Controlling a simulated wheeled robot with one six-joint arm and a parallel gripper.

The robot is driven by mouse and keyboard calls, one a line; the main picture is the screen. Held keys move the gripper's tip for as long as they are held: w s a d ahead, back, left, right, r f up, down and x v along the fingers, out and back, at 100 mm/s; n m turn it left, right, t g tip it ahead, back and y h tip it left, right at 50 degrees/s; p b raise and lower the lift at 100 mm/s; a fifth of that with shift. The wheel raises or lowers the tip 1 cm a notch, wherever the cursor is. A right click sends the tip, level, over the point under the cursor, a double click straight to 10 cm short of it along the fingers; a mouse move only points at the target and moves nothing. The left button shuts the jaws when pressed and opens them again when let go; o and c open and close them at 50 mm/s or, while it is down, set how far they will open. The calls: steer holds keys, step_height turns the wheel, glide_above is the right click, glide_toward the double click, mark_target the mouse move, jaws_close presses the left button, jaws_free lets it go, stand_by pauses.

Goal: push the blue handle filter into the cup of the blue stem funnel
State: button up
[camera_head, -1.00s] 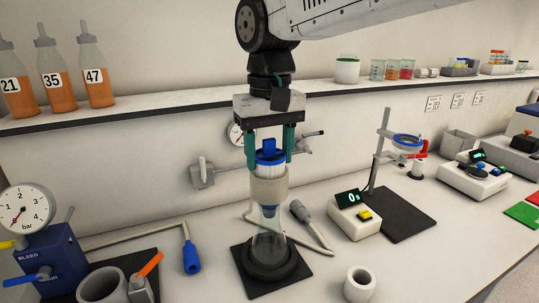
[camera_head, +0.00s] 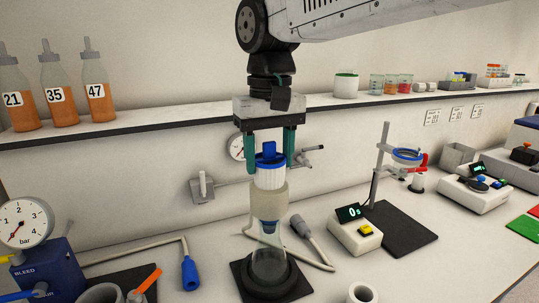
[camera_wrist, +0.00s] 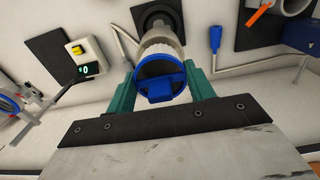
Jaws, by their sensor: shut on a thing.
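My gripper (camera_head: 268,160) points down with a green finger on each side of the blue handle filter (camera_head: 270,178). The filter has a blue handle on top, a blue rim and a white ribbed body, and it is upright. The blue stem funnel's beige cup (camera_head: 268,204) is directly below it, above a clear flask. The filter's lower edge is at the cup's mouth; I cannot tell how much of it is inside. In the wrist view, my gripper (camera_wrist: 161,92) flanks the filter's blue handle (camera_wrist: 160,90), and the funnel cup (camera_wrist: 158,42) lies beyond it.
The flask stands in a dark ring on a black mat (camera_head: 295,288). A grey hose end (camera_head: 300,226) lies to the right, near a timer box (camera_head: 354,232). A blue-ended hose (camera_head: 190,272) lies to the left. A shelf with numbered bottles (camera_head: 60,98) runs behind.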

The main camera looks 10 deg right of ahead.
mark_target(270, 158)
steer(key=shift+f, duration=1.75)
stand_by(0.5)
steer(key=shift+r, duration=1.75)
steer(key=o, duration=1)
steer(key=shift+o, duration=0.2)
steer(key=shift+r, duration=0.1)
